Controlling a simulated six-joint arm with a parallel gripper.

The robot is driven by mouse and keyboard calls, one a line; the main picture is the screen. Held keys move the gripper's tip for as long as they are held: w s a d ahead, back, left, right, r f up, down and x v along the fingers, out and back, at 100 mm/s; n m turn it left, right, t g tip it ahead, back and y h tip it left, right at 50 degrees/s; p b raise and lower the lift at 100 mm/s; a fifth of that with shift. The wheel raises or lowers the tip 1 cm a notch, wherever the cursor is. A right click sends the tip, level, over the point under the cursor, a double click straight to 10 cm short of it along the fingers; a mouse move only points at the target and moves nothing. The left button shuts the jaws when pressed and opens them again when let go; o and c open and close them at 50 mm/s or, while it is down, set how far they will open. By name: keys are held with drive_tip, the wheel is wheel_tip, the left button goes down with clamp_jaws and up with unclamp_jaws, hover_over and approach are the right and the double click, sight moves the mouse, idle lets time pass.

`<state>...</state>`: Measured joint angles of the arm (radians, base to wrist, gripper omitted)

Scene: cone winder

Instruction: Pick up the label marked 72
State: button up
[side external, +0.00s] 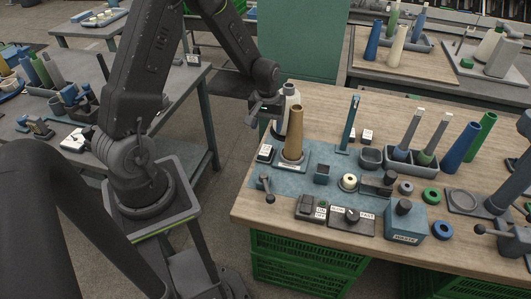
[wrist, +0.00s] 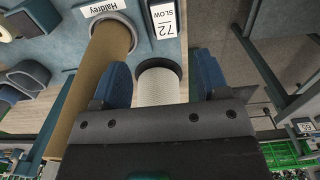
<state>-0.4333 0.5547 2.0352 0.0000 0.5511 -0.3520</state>
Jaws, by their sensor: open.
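In the side view a small white label (side external: 265,153) at the left of the blue mat, left of the brown cone, appears to be the same one. My gripper (wrist: 162,65) is open, its blue fingers spread. A white ribbed cylinder with a dark rim (wrist: 158,85) shows between the fingers; I cannot tell whether they touch it. The label lies beyond the fingertips in the wrist view.
A tall brown cone (side external: 294,135) stands close to the label, with a "Haldrey" plate (wrist: 101,9) at its base. A white bottle-like cone (side external: 290,93) is behind it. A lever (side external: 266,188), switch boxes (side external: 311,208) and several coloured cones crowd the wooden table (side external: 262,222).

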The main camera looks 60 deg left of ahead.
hover_over(265, 152)
drive_tip(key=f, duration=0.5)
drive_tip(key=shift+w+f, duration=0.3)
drive_tip(key=shift+f, duration=0.1)
drive_tip(key=f, duration=0.5)
drive_tip(key=shift+s, duration=0.35)
drive_tip(key=c, duration=1)
